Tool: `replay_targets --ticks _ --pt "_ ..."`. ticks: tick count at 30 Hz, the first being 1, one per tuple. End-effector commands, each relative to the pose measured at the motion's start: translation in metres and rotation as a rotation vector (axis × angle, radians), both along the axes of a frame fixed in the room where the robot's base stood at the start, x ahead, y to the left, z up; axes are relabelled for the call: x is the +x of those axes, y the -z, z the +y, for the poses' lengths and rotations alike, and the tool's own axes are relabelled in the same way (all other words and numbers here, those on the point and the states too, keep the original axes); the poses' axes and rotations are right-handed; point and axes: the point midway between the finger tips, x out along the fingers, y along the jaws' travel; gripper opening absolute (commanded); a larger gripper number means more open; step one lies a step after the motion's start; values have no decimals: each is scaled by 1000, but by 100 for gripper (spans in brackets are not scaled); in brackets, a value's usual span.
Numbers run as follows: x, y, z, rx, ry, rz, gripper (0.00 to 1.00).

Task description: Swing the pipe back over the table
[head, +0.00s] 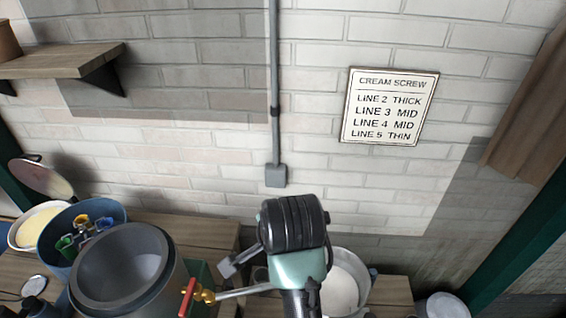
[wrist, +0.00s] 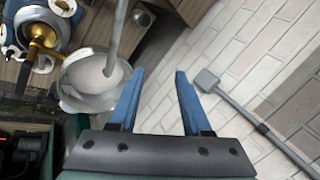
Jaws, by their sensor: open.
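The pipe (head: 243,291) is grey and runs right from a brass tap (head: 205,295) with a red handle (head: 187,297), until my arm hides it. In the wrist view, a grey pipe (wrist: 117,35) comes down from the top edge, its lower end over a pale pan (wrist: 75,98). My gripper (wrist: 159,72) has two blue fingers, open and with nothing between them. The pipe lies left of the fingers, apart from them in the picture. The wooden table (head: 210,234) stands along the wall.
A large grey vessel (head: 105,300) stands left of the tap, with a blue tub (head: 118,211) behind it. A white-filled container (head: 364,268) is right of my arm. A grey wall box (head: 276,176) ends a conduit. A sign (head: 388,106) hangs on the brick wall.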

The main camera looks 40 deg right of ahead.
Motion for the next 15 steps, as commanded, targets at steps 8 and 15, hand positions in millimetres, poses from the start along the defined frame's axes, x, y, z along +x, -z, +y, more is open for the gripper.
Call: replay_targets --ticks 8,15 --pt "-51 -26 -5 195 219 164 48" --pt "-63 -19 -5 240 272 203 48"
